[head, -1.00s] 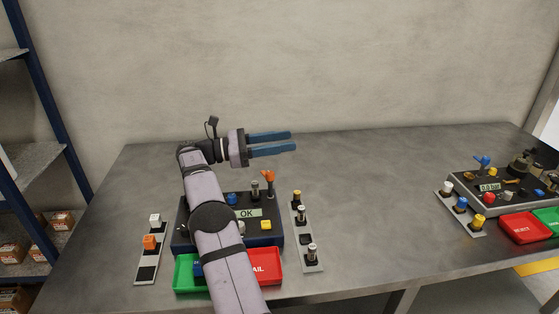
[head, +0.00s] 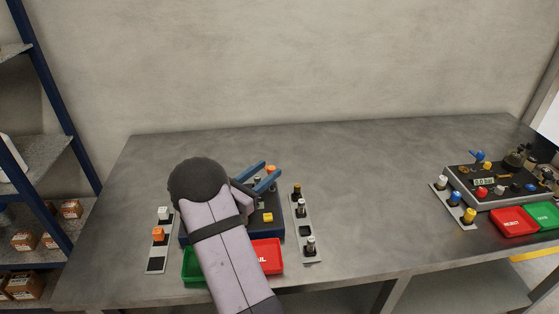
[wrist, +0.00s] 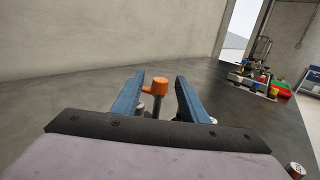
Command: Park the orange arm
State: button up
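The orange arm (head: 271,169) is an orange-topped lever on a dark post at the back of the near dark blue panel (head: 272,232). My gripper (head: 260,174) is open, its two blue fingers above the back of this panel, close to the orange arm. In the wrist view the orange arm (wrist: 155,86) stands upright between the two fingers (wrist: 155,97), with a gap on either side. The fingers do not visibly touch it. My arm hides the left part of the panel and its display.
A strip with white and orange caps (head: 158,250) lies left of the panel, another strip (head: 304,228) right. A green tray (head: 192,268) and red tray (head: 268,258) sit in front. A second panel (head: 490,200) stands far right. The table middle is clear.

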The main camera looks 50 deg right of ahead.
aim_at(274, 167)
jog(key=shift+s+a+f, duration=0.1)
jog(key=shift+a+f, duration=0.15)
jog(key=shift+a, duration=0.05)
jog(key=shift+d+p, duration=1.45)
jog(key=shift+d, duration=2.25)
grip_shut()
